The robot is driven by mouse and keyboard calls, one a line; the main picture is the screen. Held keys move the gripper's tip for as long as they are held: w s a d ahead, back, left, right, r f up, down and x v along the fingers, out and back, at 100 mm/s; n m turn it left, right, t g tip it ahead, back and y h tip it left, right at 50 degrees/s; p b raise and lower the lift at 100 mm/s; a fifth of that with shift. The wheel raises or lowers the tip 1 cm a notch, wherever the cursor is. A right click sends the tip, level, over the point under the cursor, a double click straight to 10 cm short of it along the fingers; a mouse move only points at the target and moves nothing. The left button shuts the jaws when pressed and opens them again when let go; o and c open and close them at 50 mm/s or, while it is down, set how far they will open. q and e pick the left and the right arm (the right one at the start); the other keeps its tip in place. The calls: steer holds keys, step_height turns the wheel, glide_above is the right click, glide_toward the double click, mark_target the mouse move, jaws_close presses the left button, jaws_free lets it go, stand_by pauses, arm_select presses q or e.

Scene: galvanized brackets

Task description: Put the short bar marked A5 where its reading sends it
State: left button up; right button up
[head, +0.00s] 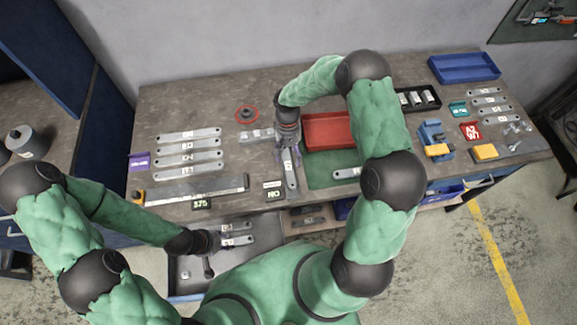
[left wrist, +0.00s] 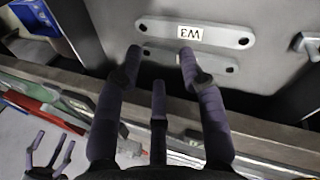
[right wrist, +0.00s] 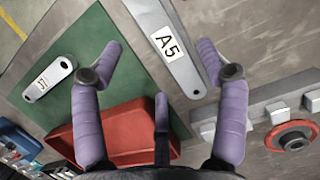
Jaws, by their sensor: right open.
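The short bar marked A5 (right wrist: 170,45) is a flat grey bar lying on the bench, its white label readable in the right wrist view. In the head view the bar (head: 291,178) lies left of the green mat, partly hidden by my right gripper (head: 289,145). That gripper is open above it, and its fingers (right wrist: 165,72) are apart with nothing between them. My left gripper (head: 208,241) is over the open drawer. Its fingers (left wrist: 160,58) are apart and empty near a bar marked W3 (left wrist: 195,33).
A red tray (head: 327,131) and another labelled bar (right wrist: 50,80) are on the green mat (right wrist: 80,60). Several long bars (head: 188,147) lie at the left, above a steel rule (head: 197,190). A blue tray (head: 463,68) stands at the back right. The drawer (head: 184,290) is open.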

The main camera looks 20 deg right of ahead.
mark_target(290, 165)
steer(key=x, duration=0.5)
steer(key=shift+w+f, duration=0.15)
steer(key=shift+w, duration=0.1)
jaws_close()
